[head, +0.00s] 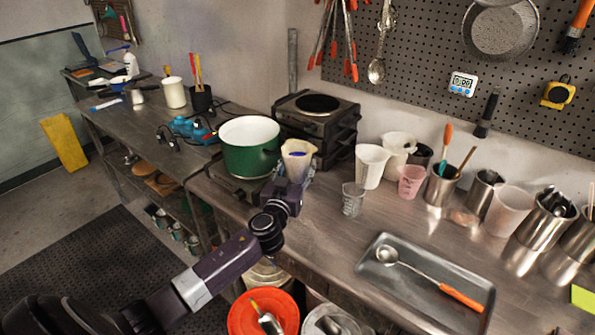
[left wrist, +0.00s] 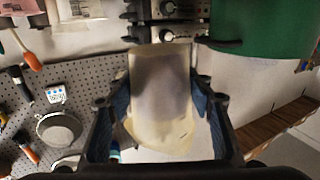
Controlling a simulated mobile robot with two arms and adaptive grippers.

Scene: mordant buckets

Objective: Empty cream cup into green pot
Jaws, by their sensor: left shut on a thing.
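The cream cup (head: 299,146) is held by my left gripper (head: 297,168), just right of the green pot (head: 250,163) in the head view. The cup is near the pot's rim, but I cannot tell whether they touch. In the left wrist view the cup (left wrist: 161,95) sits between the two fingers of the gripper (left wrist: 160,100), and part of the green pot (left wrist: 262,30) shows at upper right. The pot is open at the top with a pale inside; its bottom contents are not clear. The cup's contents and exact tilt are hard to tell. My right gripper is not in view.
A black hot plate unit (head: 318,113) stands behind the cup. White pitchers (head: 371,165), a clear beaker (head: 352,200) and a pink cup (head: 411,181) stand to the right. A metal tray (head: 440,312) holds a ladle. An orange bucket (head: 284,308) is below the bench.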

